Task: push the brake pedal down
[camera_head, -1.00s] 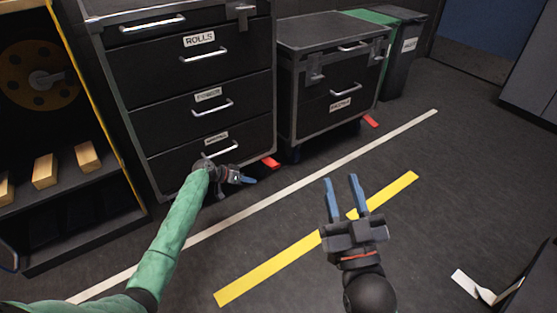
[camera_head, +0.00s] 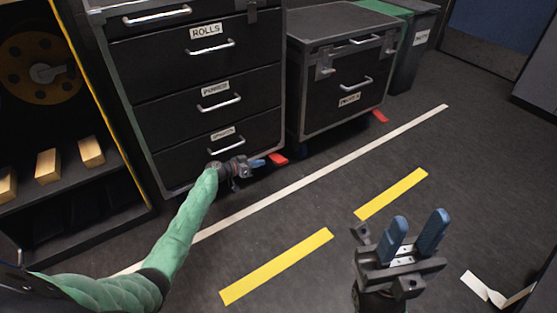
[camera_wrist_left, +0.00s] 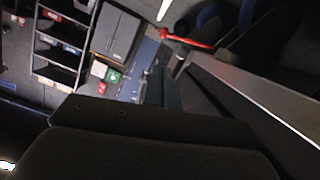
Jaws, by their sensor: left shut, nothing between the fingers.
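A red brake pedal (camera_head: 279,159) sticks out at the lower right corner of the tall black drawer cabinet (camera_head: 205,100), just above the floor. A second red pedal (camera_head: 379,117) is at the foot of the lower cabinet to the right. My left gripper (camera_head: 259,162) is shut and empty, just left of the first pedal, its blue fingertips pointing at it. I cannot tell whether they touch. In the left wrist view a slim red piece (camera_wrist_left: 188,41) shows near the top; I cannot tell which pedal it is. My right gripper (camera_head: 418,230) is open and empty above the floor.
The lower black cabinet (camera_head: 345,85) stands right of the tall one. A shelf with wooden blocks (camera_head: 48,166) is at the left. White and yellow floor tape (camera_head: 278,265) marks the dark floor, which is otherwise mostly clear. A dark bin (camera_head: 414,50) stands at the back.

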